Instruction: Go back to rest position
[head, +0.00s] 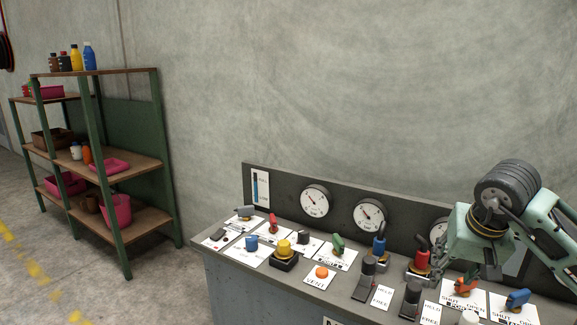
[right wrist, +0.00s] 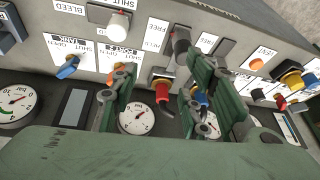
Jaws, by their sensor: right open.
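My right gripper (head: 460,268) hangs over the right part of the grey control panel (head: 225,262) and hides part of it. In the right wrist view its two green fingers (right wrist: 160,75) are spread wide, with nothing held between them. A red valve (head: 421,260) with a black handle stands just left of the gripper in the head view. In the right wrist view this red valve (right wrist: 161,94) appears between the fingers, beyond them; I cannot tell the exact gap. My left gripper is not in view.
Panel knobs stand close by: a blue valve (head: 379,246), black levers (head: 367,278), an orange handle (head: 466,284) and a blue handle (head: 517,298). Gauges (head: 369,214) line the panel's back. A green shelf (head: 128,170) stands far left. The air above the panel's left half is free.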

